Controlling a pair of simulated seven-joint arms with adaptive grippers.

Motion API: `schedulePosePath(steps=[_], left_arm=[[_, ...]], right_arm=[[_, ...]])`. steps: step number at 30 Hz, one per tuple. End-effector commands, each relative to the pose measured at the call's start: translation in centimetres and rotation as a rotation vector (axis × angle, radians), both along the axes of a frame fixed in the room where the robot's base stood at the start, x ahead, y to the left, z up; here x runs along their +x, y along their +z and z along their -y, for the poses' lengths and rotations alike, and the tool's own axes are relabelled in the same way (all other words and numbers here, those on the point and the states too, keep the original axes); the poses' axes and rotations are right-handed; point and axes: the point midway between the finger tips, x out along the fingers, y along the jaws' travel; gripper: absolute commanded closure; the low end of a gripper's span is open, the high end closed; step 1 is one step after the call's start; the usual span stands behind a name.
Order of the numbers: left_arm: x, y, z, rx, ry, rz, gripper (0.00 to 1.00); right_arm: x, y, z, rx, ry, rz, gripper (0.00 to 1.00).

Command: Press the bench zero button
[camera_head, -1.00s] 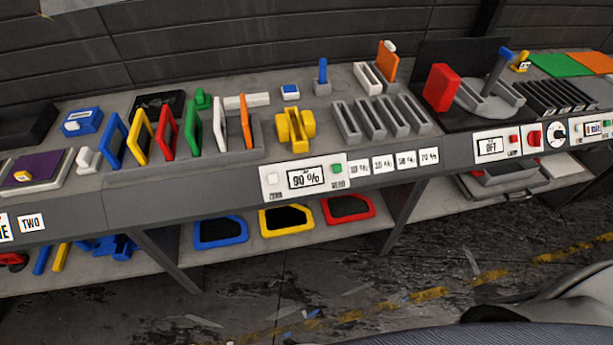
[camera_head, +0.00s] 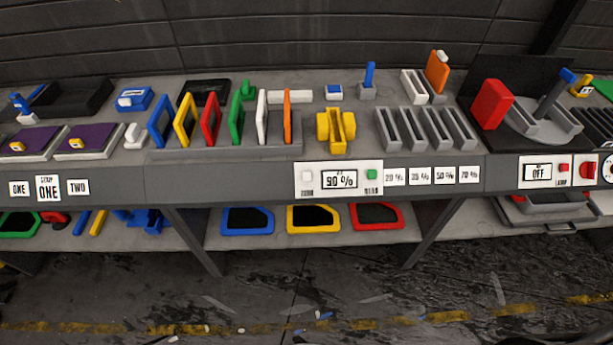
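A white panel (camera_head: 338,193) is on the front edge of the bench, near the middle of the view. Its display (camera_head: 339,180) reads 90 %. A small white button (camera_head: 307,179) sits left of the display, above a small label that seems to read ZERO. A green button (camera_head: 372,174) sits right of the display, with its own small label. Neither of my grippers is in view.
A yellow holder (camera_head: 336,128) stands on the bench above the panel. Left of it is a rack with coloured frames (camera_head: 210,118); right is a grey slotted rack (camera_head: 425,128). Another panel (camera_head: 538,172) reads OFF. The space before the white panel is clear.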

Motion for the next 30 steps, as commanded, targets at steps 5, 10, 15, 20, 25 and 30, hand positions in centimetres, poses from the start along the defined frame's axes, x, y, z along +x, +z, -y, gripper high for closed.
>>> schedulePosePath(steps=[5,10,15,20,25,30], left_arm=[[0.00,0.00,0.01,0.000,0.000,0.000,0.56],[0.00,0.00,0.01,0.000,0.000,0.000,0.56],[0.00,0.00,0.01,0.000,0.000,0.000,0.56],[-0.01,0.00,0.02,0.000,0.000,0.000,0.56],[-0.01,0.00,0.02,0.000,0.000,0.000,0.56],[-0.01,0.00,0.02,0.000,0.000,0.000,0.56]], right_arm=[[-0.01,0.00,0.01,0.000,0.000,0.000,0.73],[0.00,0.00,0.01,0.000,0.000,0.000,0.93],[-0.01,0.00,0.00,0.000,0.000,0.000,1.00],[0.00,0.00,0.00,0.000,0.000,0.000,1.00],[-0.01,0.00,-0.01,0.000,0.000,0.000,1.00],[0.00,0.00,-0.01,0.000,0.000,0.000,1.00]])
